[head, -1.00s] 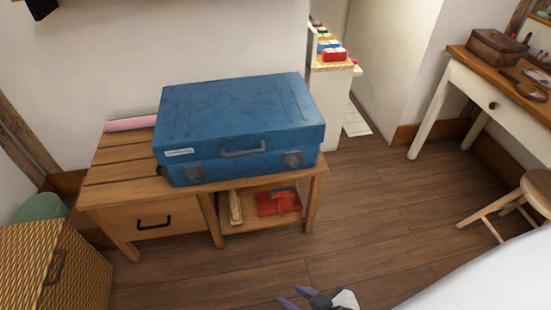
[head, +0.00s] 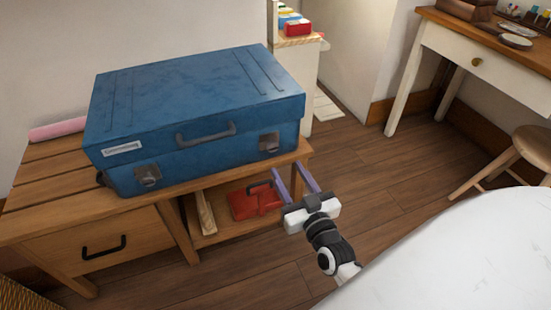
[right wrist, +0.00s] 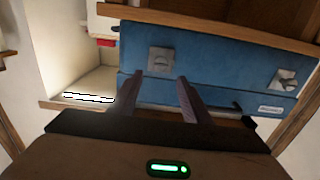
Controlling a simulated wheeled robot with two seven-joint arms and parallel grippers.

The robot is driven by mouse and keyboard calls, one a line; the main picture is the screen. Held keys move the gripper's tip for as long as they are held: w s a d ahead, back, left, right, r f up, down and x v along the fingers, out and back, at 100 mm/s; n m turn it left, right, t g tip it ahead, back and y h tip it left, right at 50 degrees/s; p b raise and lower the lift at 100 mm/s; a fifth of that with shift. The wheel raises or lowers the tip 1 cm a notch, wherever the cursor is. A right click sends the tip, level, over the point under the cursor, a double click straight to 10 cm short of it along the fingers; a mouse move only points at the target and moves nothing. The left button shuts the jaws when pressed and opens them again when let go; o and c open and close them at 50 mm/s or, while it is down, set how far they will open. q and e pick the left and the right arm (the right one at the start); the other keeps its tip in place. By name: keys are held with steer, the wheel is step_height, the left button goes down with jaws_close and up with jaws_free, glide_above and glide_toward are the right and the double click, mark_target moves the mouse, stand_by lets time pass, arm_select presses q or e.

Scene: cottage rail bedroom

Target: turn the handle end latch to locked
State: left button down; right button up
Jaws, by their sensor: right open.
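A closed blue suitcase (head: 195,105) lies on the wooden bench. Its front has a dark handle (head: 206,136) between two grey metal latches, a left latch (head: 147,176) and a right latch (head: 268,143). Exactly how each latch is turned is too small to tell. In the right wrist view, the suitcase appears upside down; the right latch (right wrist: 161,60) is just beyond the fingertips and the other latch (right wrist: 284,81) is farther right. My right gripper (head: 288,168) is open and empty, in front of and below the right latch, apparently not touching it. My left gripper is out of view.
The wooden bench (head: 50,190) has a drawer and an open shelf holding a red object (head: 255,200). A pink roll (head: 57,129) lies behind the suitcase. A white surface (head: 450,250) fills the lower right. A stool (head: 530,150) and desk stand right; floor between is clear.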

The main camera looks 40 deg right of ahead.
mark_target(274, 147)
steer(key=b+x, duration=0.2)
steer(key=x, duration=0.7)
steer(key=shift+w, duration=0.25)
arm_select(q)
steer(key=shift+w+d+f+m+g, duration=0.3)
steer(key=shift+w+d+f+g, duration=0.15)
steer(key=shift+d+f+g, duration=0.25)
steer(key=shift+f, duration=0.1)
arm_select(e)
steer(key=c, duration=1)
